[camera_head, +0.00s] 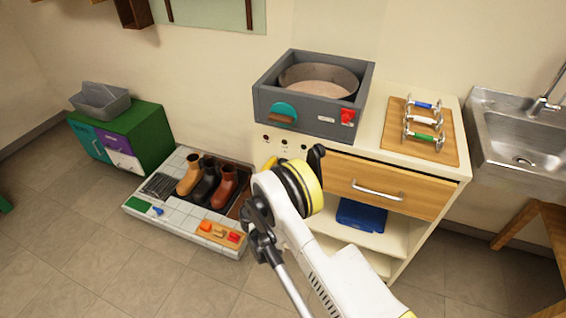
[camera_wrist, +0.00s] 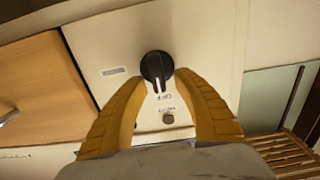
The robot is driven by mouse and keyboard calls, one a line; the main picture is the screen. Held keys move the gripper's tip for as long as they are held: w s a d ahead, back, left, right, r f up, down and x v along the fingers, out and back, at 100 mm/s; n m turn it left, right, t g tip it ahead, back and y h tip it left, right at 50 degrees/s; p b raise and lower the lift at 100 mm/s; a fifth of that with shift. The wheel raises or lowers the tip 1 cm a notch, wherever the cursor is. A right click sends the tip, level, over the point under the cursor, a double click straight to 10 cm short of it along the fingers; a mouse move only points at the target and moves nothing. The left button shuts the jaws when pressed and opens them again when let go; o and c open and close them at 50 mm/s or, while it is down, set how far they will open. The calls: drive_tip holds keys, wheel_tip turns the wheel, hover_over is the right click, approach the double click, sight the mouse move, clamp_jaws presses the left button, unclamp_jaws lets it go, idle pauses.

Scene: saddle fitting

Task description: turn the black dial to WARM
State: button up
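The black dial (camera_wrist: 157,67) is round and sits on a pale panel in the wrist view. Its white pointer line points down in the picture, at a small printed mark that looks like OFF, seen upside down. No WARM mark is readable. My gripper (camera_wrist: 160,79) has its two yellow fingers apart, with the tips just below and beside the dial. I cannot tell whether they touch it. In the head view my gripper (camera_head: 270,164) is mostly hidden by my arm at the front of the cream cabinet (camera_head: 374,158), and the dial is not identifiable there.
A brown button (camera_wrist: 168,118) sits below the dial. A wooden drawer front (camera_wrist: 45,85) is on the left in the wrist view. On the cabinet stand a grey box with a round pan (camera_head: 318,78) and a wooden board (camera_head: 390,143) with coloured handles. A sink (camera_head: 518,135) is at right.

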clamp_jaws()
drive_tip(key=shift+m, duration=0.4)
drive_tip(key=m, duration=0.2)
drive_tip(key=shift+s+d+m, duration=0.1)
drive_tip(key=shift+d+m, duration=0.15)
drive_tip(key=shift+m, duration=0.15)
drive_tip(key=shift+s+d+f+m, duration=0.1)
drive_tip(key=shift+d+f+m, duration=0.15)
drive_tip(key=shift+m, duration=1.9)
drive_tip(key=shift+s+d+f+m, duration=0.15)
drive_tip(key=shift+f+m, duration=0.1)
drive_tip(key=shift+m, duration=1.85)
drive_tip(key=shift+w+d+f+m, duration=0.1)
drive_tip(key=shift+d+f+m, duration=0.15)
drive_tip(key=shift+m, duration=1.9)
